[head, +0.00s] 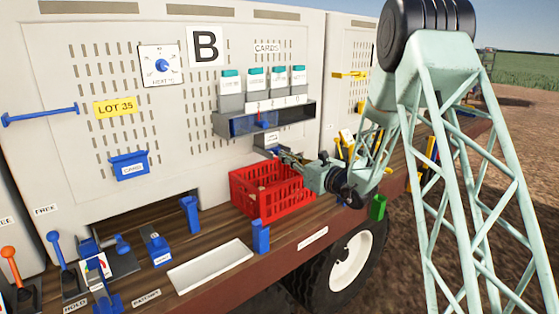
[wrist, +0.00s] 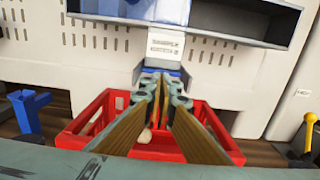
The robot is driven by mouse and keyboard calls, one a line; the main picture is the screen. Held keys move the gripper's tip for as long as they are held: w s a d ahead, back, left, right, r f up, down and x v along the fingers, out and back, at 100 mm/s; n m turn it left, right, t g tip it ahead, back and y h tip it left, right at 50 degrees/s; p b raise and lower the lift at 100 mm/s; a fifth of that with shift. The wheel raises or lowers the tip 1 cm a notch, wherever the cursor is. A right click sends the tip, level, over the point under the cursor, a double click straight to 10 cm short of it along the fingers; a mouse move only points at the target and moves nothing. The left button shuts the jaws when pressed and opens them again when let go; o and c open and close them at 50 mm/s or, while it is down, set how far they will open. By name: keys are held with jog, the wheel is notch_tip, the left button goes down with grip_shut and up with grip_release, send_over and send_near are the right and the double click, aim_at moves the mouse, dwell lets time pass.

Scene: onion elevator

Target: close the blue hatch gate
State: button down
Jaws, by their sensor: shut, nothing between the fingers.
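A small labelled hatch housing (wrist: 165,46) juts from the white panel, below the card shelf. A little blue, which looks like the blue hatch gate (wrist: 173,69), shows just under its label. My gripper hides most of it, so I cannot tell how far open it is. In the head view the housing (head: 268,139) sits above the red crate. My gripper (head: 284,156) is shut and empty, just in front of and below the housing, over the crate. In the wrist view the fingertips (wrist: 164,84) overlap the blue part; I cannot tell whether they touch it.
The red crate (head: 272,207) stands on the wooden deck, with a pale round thing (wrist: 146,136) inside. The card shelf (head: 228,128) overhangs the hatch. Blue posts (head: 190,215) and a white tray (head: 210,264) are left of and in front of the crate. Yellow levers (head: 342,150) are to the right.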

jog(key=shift+d+r, duration=0.1)
jog(key=shift+r, duration=0.1)
jog(key=b+v, duration=0.1)
jog(key=v, duration=1.3)
jog(key=shift+b, duration=0.4)
jog(key=shift+f, duration=0.1)
